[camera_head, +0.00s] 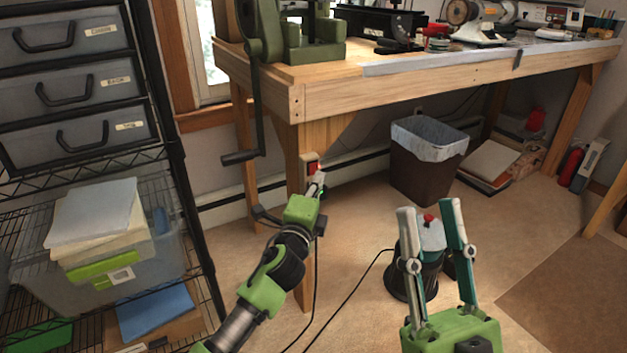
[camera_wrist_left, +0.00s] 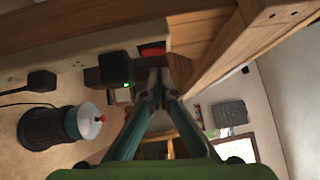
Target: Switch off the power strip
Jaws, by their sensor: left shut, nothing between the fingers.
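The power strip (camera_wrist_left: 70,58) is a pale bar with outlets, seen in the left wrist view along the wooden bench. A red switch (camera_wrist_left: 152,49) sits at its end, and a black plug (camera_wrist_left: 115,68) with a green light is in it. In the head view the red switch (camera_head: 314,168) shows by the front bench leg, and the rest of the strip is mostly hidden. My left gripper (camera_head: 319,180) is shut and empty, its tips (camera_wrist_left: 160,88) close to the switch; I cannot tell if they touch. My right gripper (camera_head: 428,207) is open and empty.
A workbench (camera_head: 430,92) with tools stands above the strip. A dark canister (camera_head: 408,282) with a pale lid is on the floor behind my right gripper. Black cords (camera_head: 345,302) cross the floor. A shelf rack stands left, a waste bin (camera_head: 420,175) behind.

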